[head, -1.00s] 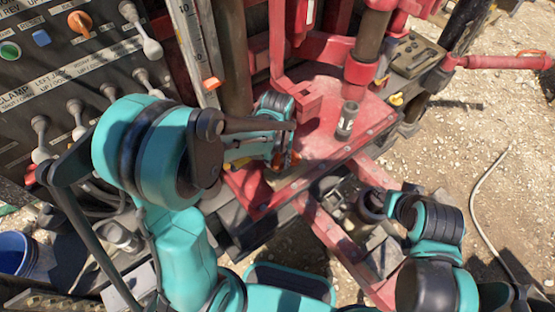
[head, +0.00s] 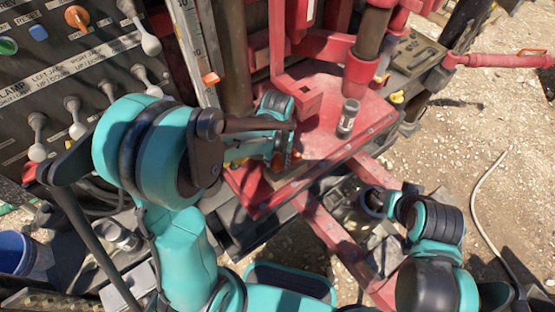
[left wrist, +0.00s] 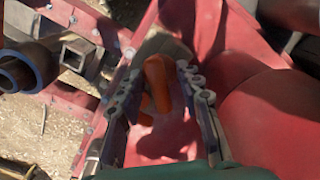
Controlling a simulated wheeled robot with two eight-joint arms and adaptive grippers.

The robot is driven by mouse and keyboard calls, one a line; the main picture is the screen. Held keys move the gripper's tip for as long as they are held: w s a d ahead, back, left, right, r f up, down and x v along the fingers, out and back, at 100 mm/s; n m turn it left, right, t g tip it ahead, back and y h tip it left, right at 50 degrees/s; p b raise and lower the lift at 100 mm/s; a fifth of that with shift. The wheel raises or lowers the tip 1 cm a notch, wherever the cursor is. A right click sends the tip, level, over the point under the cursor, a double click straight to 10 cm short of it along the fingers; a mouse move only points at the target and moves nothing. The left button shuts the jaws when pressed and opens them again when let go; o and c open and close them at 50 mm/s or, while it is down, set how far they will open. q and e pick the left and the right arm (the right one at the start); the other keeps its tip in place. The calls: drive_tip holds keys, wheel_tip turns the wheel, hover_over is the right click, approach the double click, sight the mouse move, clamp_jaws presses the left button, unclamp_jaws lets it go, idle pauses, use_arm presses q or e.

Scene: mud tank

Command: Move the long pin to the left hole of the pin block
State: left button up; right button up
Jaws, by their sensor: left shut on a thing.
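My left gripper (left wrist: 160,100) is shut on an orange-handled pin (left wrist: 157,80), which shows between its two fingers in the left wrist view. A second orange part (left wrist: 147,112) shows just beside it; I cannot tell if it belongs to the same pin.
The red deck (head: 325,145) carries a grey metal cylinder (head: 348,116) to the right of the gripper. A red post and bracket stand behind. A lever panel (head: 60,75) is at left, a blue bucket (head: 14,252) at lower left. Gravel ground lies at right.

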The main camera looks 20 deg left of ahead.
use_arm(q)
drive_tip(key=o, duration=1.3)
drive_tip(key=shift+o, duration=0.2)
wheel_tip(320, 180, up, 12)
